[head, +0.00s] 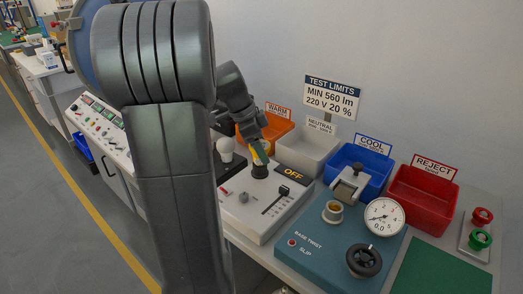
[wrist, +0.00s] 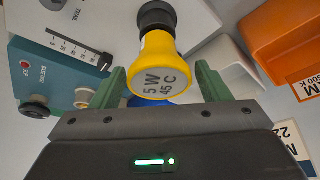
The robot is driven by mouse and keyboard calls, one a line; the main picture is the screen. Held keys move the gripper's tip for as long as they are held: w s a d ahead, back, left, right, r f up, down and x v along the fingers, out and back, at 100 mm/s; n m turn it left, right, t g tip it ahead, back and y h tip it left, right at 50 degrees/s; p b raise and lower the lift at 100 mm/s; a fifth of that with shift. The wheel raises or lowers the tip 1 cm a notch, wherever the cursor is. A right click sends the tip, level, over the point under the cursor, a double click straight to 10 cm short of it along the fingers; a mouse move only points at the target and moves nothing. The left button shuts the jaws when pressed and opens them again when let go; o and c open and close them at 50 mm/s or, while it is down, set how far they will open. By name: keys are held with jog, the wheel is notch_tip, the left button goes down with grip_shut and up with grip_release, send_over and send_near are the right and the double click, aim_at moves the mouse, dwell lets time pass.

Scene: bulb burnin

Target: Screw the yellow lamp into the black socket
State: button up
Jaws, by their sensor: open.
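The yellow lamp (wrist: 157,62) fills the middle of the wrist view, with dark lettering on its end. Its far end meets the black socket (wrist: 157,14); how deeply it is seated cannot be told. My gripper (wrist: 162,80) is open, its two green fingers standing on either side of the lamp with gaps showing. In the head view my gripper (head: 260,152) is over the black socket (head: 260,171) on the pale control box, and only a little of the yellow lamp shows there.
The pale control box (head: 248,213) has a slider and an OFF display. A white bulb (head: 226,147) stands left of the socket. Orange (head: 279,133), pale, blue (head: 372,158) and red bins (head: 422,199) line the wall. A teal test box (head: 335,250) with a gauge stands at right.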

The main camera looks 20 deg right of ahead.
jog(key=n+t, duration=0.1)
jog(key=n, duration=0.2)
jog(key=shift+n+t, duration=0.3)
jog(key=n+t, duration=0.1)
jog(key=n, duration=0.3)
jog(key=shift+w, duration=0.15)
jog(key=n+t+p, duration=0.1)
jog(key=n, duration=0.1)
jog(key=n+t+y+p, duration=0.1)
jog(key=n, duration=0.2)
jog(key=shift+w+r+y, duration=0.15)
jog(key=shift+y, duration=0.15)
jog(key=shift+w+n+y+p, duration=0.1)
jog(key=shift+n+y+p, duration=0.2)
jog(key=shift+n+p, duration=0.65)
jog(key=shift+c, duration=0.2)
